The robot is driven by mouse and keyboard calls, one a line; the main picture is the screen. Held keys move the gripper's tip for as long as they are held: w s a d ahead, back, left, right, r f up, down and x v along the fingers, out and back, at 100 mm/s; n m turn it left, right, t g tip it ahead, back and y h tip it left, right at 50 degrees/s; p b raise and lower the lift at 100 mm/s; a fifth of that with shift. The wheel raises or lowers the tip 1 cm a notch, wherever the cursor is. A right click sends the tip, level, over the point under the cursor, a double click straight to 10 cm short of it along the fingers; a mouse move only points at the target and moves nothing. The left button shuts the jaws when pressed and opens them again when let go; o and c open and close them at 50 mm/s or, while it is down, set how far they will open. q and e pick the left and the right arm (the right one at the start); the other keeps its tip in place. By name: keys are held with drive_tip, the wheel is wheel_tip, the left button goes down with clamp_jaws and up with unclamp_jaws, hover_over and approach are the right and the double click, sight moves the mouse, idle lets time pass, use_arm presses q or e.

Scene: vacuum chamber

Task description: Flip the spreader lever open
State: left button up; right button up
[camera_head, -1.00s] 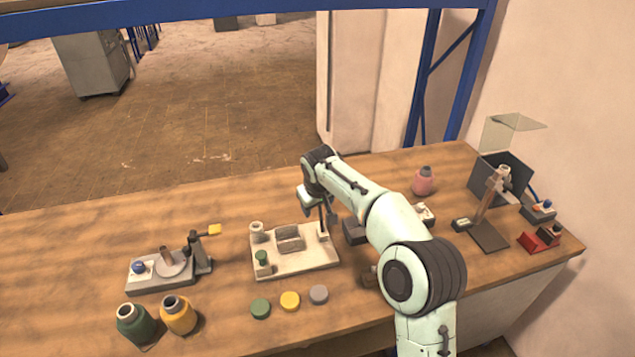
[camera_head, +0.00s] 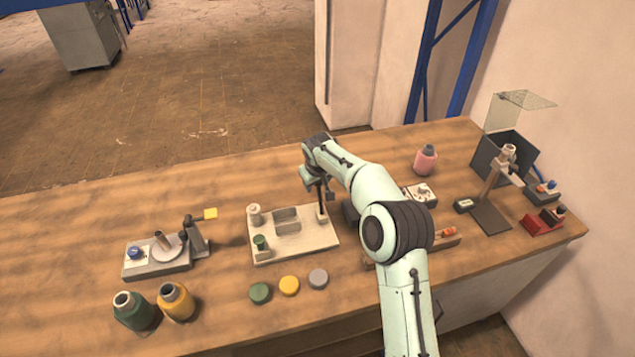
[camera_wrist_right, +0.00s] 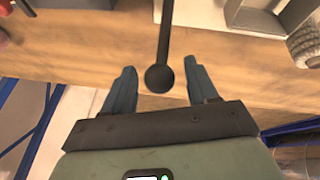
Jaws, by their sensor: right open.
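A black lever (camera_head: 321,205) stands near the right end of a white base plate (camera_head: 318,240), in the middle of the table. In the right wrist view the dark lever rod ends in a round black knob (camera_wrist_right: 160,78). My right gripper (camera_head: 322,190) is over that end of the plate. It also shows in the right wrist view (camera_wrist_right: 160,70), with its two fingers open and apart. The knob lies between the fingers in that picture; contact cannot be told. My left gripper is not in view.
The plate also carries a white spool (camera_head: 254,215), a grey block (camera_head: 286,220) and a green-topped post (camera_head: 260,243). Green, yellow and grey discs (camera_head: 289,285) lie in front. Bottles (camera_head: 176,303) and a winder-like device (camera_head: 158,260) stand left. My arm covers table right of the plate.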

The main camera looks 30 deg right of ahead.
drive_tip(key=shift+x, duration=1.1)
